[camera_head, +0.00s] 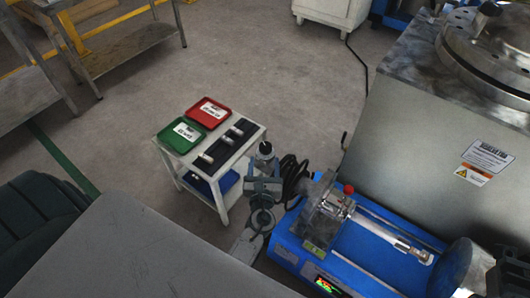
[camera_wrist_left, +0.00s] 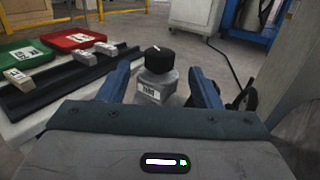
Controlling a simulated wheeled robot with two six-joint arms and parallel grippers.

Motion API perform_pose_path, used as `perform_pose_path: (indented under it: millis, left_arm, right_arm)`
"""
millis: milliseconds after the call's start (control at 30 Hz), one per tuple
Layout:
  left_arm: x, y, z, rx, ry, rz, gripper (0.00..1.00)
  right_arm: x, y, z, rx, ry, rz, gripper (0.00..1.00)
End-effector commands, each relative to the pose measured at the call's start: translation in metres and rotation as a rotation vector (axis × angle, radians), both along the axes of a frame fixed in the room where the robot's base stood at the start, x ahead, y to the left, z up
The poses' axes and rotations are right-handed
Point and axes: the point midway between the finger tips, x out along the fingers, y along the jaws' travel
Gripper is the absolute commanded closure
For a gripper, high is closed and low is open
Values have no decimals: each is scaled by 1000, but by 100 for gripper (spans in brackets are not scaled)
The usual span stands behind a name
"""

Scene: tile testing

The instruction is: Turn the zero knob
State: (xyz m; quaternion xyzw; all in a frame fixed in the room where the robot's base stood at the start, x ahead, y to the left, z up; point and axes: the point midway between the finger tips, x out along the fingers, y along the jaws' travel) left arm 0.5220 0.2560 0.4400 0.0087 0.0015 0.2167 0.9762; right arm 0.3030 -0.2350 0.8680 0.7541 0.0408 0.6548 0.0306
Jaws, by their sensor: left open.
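The zero knob (camera_wrist_left: 159,58) is a black round cap with a light mark on top. It sits on a grey metal body (camera_wrist_left: 157,82) with a small white label, too blurred to read. In the head view the knob (camera_head: 265,148) shows as a small dark cap beside the blue machine. My left gripper (camera_head: 264,180) is open and empty. In the left wrist view its two blue fingers (camera_wrist_left: 160,80) stand on either side of the grey body, below and nearer than the cap. I cannot tell whether they touch it. My right gripper is not in view.
A white cart (camera_head: 227,186) holds a red tray (camera_head: 207,112), a green tray (camera_head: 181,134) and a black strip with metal pieces. The blue machine (camera_head: 345,250) and a large metal tank (camera_head: 440,120) stand to the right. A black cable (camera_head: 292,178) lies close by.

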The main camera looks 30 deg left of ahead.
Motion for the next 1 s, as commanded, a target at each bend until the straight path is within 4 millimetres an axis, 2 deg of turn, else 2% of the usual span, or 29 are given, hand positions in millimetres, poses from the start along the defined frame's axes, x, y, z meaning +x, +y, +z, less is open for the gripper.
perform_pose_path:
  millis: [100,300,833,933,1000]
  left_arm:
    - [-17,-8,-2,-2,1,1,42]
    - [-28,-13,0,0,-1,1,42]
    - [-29,-13,1,-4,-2,0,42]
    - [-26,-13,4,-64,-23,-20,42]
    - [-22,-13,12,-169,-60,-54,42]
  right_arm:
    - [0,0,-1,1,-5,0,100]
    - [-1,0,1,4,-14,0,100]
    - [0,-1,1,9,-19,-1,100]
    - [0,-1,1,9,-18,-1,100]
    - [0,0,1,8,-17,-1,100]
